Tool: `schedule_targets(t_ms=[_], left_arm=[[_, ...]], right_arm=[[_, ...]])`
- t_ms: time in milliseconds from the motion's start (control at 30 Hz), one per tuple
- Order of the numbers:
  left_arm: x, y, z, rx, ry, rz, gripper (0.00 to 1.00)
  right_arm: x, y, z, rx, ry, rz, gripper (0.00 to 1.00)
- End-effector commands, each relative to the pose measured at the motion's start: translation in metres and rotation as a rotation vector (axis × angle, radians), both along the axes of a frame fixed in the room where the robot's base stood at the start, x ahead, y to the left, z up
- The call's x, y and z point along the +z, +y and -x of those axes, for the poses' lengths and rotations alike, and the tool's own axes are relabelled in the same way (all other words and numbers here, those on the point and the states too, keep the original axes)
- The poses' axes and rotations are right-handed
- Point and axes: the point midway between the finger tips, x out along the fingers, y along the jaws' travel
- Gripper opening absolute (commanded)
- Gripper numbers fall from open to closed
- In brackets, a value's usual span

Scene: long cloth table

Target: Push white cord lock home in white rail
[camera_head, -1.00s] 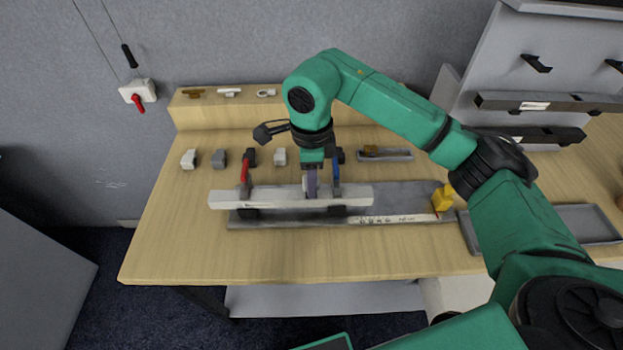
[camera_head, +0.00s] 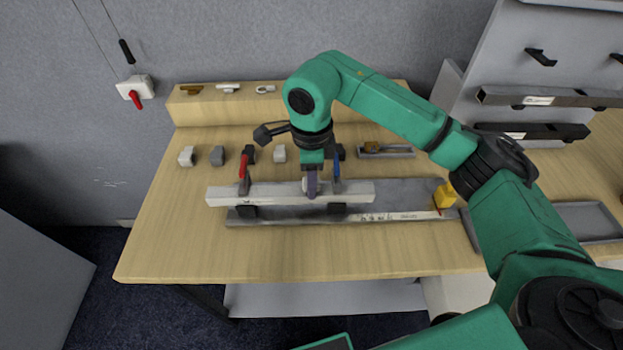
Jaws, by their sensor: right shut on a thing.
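The white rail (camera_head: 275,196) lies left to right on a grey fixture (camera_head: 400,198), between a clamp with a red handle (camera_head: 244,167) and one with a blue handle (camera_head: 337,168). My right gripper (camera_head: 311,190) points down at the rail between the clamps, nearer the blue one. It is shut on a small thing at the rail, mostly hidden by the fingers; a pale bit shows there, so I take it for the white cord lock. I cannot tell how deep it sits. My left gripper is not in view.
Several white and grey blocks (camera_head: 218,155) stand behind the rail. A small tray (camera_head: 386,151) and a yellow block (camera_head: 445,196) are to the right. A grey tray (camera_head: 588,222) lies farther right. The table's front left is clear.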

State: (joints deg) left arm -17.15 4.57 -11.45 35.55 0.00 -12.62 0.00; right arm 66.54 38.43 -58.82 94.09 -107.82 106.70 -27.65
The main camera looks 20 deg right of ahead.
Motion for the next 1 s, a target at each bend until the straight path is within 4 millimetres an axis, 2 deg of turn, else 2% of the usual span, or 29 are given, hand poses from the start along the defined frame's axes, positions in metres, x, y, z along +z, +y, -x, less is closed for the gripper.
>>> schedule_targets(t_ms=[33, 100, 433, 567, 667, 767, 800, 900, 1000], left_arm=[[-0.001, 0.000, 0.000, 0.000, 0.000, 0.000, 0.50], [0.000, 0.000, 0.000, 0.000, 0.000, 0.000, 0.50], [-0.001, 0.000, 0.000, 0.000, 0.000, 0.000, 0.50], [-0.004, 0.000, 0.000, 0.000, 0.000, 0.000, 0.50], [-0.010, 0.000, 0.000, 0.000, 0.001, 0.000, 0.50], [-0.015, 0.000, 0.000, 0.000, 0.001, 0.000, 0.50], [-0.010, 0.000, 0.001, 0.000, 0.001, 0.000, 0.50], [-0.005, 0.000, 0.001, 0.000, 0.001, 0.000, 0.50], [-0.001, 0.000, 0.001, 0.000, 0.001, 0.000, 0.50]], right_arm=[[-0.001, 0.000, 0.000, 0.000, 0.000, 0.000, 0.44], [-0.001, 0.000, 0.000, 0.000, 0.000, 0.001, 0.71], [0.000, 0.000, 0.000, 0.000, 0.000, 0.000, 0.71], [0.010, 0.001, -0.001, -0.001, -0.002, -0.001, 0.71], [0.030, 0.000, -0.001, 0.000, -0.006, -0.002, 0.71], [0.058, 0.001, -0.001, 0.000, -0.006, 0.000, 0.71], [0.075, 0.000, -0.002, -0.001, -0.008, 0.001, 0.71], [0.107, 0.000, -0.001, -0.001, -0.007, 0.003, 0.71], [0.129, 0.000, -0.001, -0.002, -0.004, 0.002, 0.71]])
